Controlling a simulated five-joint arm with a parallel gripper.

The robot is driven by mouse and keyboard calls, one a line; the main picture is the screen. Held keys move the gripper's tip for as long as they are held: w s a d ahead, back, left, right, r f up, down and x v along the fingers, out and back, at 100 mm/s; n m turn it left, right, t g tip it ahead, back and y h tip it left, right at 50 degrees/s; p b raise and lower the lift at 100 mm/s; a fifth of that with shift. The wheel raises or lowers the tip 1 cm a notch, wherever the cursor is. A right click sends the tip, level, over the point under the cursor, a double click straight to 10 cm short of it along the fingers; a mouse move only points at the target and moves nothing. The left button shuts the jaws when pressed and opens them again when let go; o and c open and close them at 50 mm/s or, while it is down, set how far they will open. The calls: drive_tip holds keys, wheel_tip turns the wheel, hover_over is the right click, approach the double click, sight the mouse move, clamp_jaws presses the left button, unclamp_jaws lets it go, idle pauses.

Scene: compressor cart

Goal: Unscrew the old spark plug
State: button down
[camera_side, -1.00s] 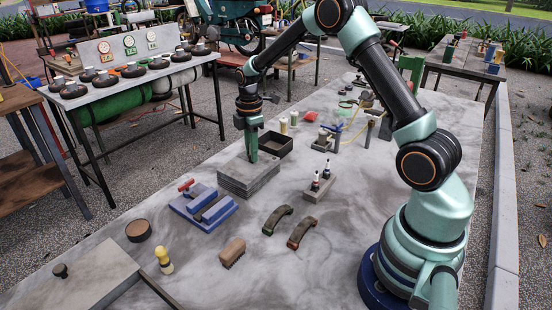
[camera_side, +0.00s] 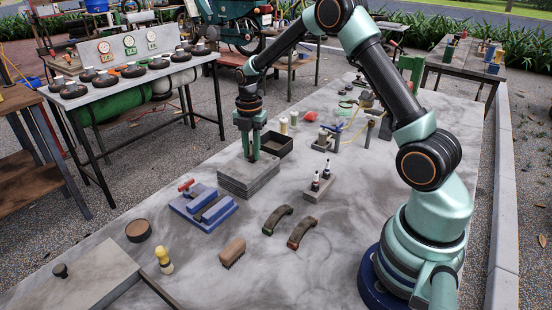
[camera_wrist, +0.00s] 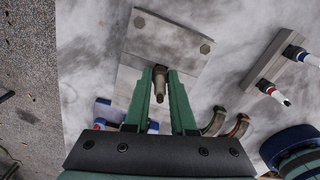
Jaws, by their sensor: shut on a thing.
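The old spark plug (camera_wrist: 158,84) shows in the wrist view as a small brownish plug with a dark top, between my gripper's fingertips. It stands over a flat grey metal block (camera_wrist: 185,40) with bolt heads at its corners. In the side view, the stacked grey block (camera_side: 248,180) lies on the table, and my gripper (camera_side: 252,157) points straight down at its top. My gripper (camera_wrist: 160,74) is shut on the plug. The plug's lower end is hidden, so I cannot tell how deep it sits.
A small stand (camera_side: 316,192) with two white-topped plugs is right of the block. A dark open tray (camera_side: 284,150) is behind it.

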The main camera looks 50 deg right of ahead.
drive_tip(key=shift+n, duration=0.8)
drive_tip(key=n, duration=0.4)
drive_tip(key=shift+n, duration=0.3)
drive_tip(key=n, duration=0.4)
drive_tip(key=shift+n, duration=0.3)
drive_tip(key=c, duration=0.9)
unclamp_jaws()
drive_tip(key=shift+c, duration=0.2)
